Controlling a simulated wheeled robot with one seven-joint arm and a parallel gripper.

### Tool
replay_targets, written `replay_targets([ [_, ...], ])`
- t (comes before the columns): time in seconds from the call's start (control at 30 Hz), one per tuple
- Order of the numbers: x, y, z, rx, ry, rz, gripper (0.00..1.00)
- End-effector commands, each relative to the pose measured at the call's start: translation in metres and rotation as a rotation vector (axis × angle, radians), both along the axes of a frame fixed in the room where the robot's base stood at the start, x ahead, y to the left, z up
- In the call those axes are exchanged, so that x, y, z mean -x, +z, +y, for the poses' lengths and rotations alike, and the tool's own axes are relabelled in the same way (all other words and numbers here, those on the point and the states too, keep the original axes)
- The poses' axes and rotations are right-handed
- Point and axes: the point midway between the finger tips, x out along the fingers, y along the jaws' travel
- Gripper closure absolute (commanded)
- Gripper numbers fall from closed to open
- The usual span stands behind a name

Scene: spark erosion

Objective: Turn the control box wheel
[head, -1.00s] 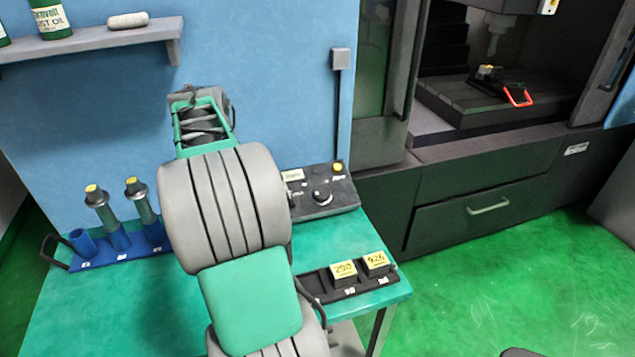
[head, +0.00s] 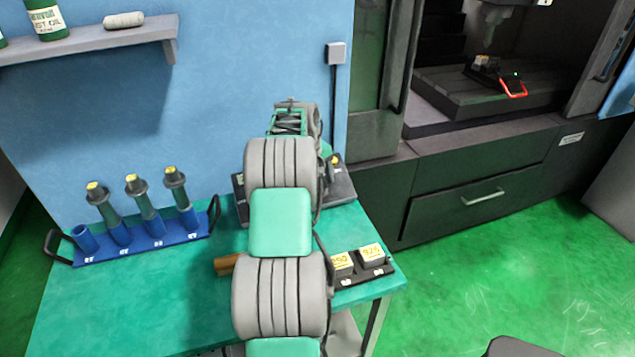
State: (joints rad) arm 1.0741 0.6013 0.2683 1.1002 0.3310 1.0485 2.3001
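The dark control box (head: 342,190) sits on the green bench against the blue wall. My arm crosses in front of it and hides its middle. Its left edge and its right end, with a yellow button (head: 335,160), show on either side of my arm. The wheel is hidden behind my arm. My gripper is also hidden behind the arm links, so I cannot see its fingers or whether it touches the wheel.
A blue rack (head: 140,240) with several tool holders stands left on the bench (head: 110,300). A dark tray (head: 375,275) with yellow-labelled blocks lies right. A brown object (head: 228,264) lies beside my arm. A shelf (head: 90,45) hangs upper left; the machine (head: 480,190) stands right.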

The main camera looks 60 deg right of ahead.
Motion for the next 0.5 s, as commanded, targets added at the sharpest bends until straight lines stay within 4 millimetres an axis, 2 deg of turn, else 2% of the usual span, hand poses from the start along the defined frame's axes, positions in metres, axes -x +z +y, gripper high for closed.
replay_targets([
  [0.1,-0.0002,0.0001,0.0001,0.0,0.001,0.0,0.3],
  [0.5,-0.0001,0.0009,-0.0004,0.002,0.001,0.0,0.62],
])
